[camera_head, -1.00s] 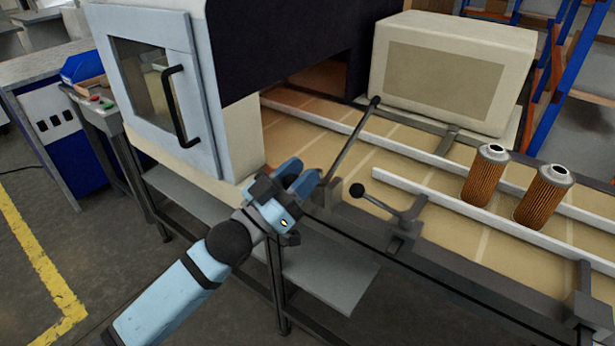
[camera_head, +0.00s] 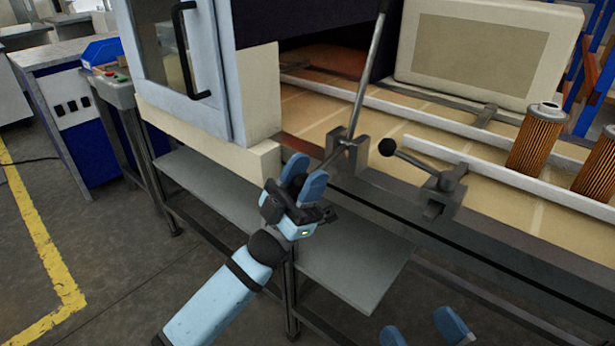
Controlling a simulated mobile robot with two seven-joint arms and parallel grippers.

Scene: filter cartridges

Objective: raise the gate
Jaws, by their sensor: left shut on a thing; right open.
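The gate looks like a long thin grey bar (camera_head: 367,80) on a bracket (camera_head: 346,152) at the conveyor's near edge. The bar rises steeply, leaning slightly right, and its top runs out of view. A short rod (camera_head: 327,162) reaches from the bracket toward my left gripper (camera_head: 304,178), whose blue fingers are closed around its end; the fingers partly hide the grip. My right gripper (camera_head: 424,332) shows only its two blue fingertips at the bottom edge, spread apart and empty. Two brown pleated filter cartridges, one nearer (camera_head: 596,172) and one farther (camera_head: 537,138), stand upright on the conveyor (camera_head: 450,148).
A lever with a black ball knob (camera_head: 388,147) stands on its own bracket just right of the gate bracket. White rails (camera_head: 500,172) line the belt. A machine with a handled door (camera_head: 195,60) stands left, and a grey shelf (camera_head: 345,262) lies below.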

